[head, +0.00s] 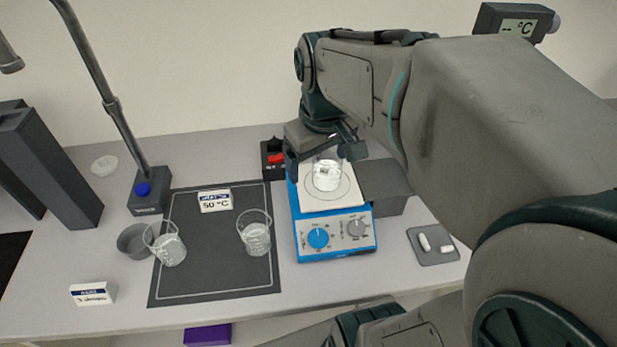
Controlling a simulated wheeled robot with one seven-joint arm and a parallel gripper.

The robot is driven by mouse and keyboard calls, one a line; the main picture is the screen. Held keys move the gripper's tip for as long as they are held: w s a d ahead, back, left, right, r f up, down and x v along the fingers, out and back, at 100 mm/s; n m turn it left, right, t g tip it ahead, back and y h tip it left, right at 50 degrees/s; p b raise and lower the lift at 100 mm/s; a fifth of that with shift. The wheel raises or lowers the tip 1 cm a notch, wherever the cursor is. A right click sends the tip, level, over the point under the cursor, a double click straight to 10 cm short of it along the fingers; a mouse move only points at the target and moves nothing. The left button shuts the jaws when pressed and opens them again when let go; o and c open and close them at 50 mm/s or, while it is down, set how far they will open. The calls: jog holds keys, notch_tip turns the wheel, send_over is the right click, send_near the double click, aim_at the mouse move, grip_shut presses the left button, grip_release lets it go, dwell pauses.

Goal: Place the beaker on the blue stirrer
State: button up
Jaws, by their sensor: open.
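A clear glass beaker (327,174) stands upright on the pale top plate of the blue stirrer (334,239), within the plate's ring mark. My gripper (322,160) is open above the stirrer, with its fingers around or just beside the beaker's upper part. Whether the fingers touch the glass cannot be told. The beaker's rim is partly hidden by my gripper. Two more glass beakers are on the dark mat (215,283): one (168,248) at its left edge, tilted in the picture, and one (255,236) nearer the stirrer.
A "50 °C" label block (215,201) stands on the mat. A grey dish (135,241) and a lamp-like stand (148,192) are at left. A small tray (434,256) with white stir bars lies at right.

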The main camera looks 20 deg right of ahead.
jog(key=s+a+f+m+t, duration=0.1)
jog(key=s+a+f+m, duration=0.1)
jog(key=s, duration=0.4)
jog(key=shift+s+a+f+t, duration=0.3)
jog(key=shift+s+a+f, duration=0.05)
jog(key=shift+a+f, duration=0.15)
